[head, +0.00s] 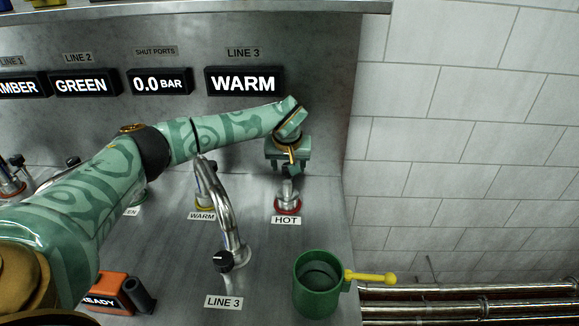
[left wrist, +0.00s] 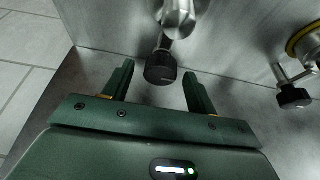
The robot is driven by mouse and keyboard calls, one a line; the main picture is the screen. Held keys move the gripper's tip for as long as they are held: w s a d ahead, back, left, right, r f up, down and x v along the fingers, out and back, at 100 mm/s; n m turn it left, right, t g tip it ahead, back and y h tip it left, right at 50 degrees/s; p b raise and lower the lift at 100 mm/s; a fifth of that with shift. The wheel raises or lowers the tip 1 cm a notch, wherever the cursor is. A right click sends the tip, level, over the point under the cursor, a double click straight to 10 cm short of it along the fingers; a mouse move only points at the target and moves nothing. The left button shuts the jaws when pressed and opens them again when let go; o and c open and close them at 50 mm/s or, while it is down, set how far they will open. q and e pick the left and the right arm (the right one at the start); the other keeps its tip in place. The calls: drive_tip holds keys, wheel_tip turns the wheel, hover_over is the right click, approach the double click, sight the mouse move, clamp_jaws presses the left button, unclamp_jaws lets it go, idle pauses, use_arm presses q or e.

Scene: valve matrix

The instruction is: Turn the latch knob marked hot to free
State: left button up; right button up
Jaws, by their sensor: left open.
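The hot valve (head: 288,193) is a metal post with a red collar (head: 290,210) behind a label reading HOT (head: 286,221). My left gripper (head: 289,168) is right above and behind it, pointing down. In the left wrist view a black latch knob (left wrist: 160,68) on a short metal stem sits between the tips of my open left gripper (left wrist: 158,80). Gaps show on both sides of the knob, so the fingers look apart from it. In the head view my gripper mostly hides this knob. My right gripper is not in view.
The warm valve with its yellow collar (left wrist: 305,40) and black knob (left wrist: 294,97) stands beside it. A curved metal spout (head: 226,210) labelled LINE 3 and a green cup (head: 317,300) with a yellow handle are in front. The display (head: 244,82) reads WARM.

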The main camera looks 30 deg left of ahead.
use_arm(q)
drive_tip(key=shift+c, duration=0.9)
drive_tip(key=c, duration=0.8)
drive_tip(key=shift+r, duration=0.1)
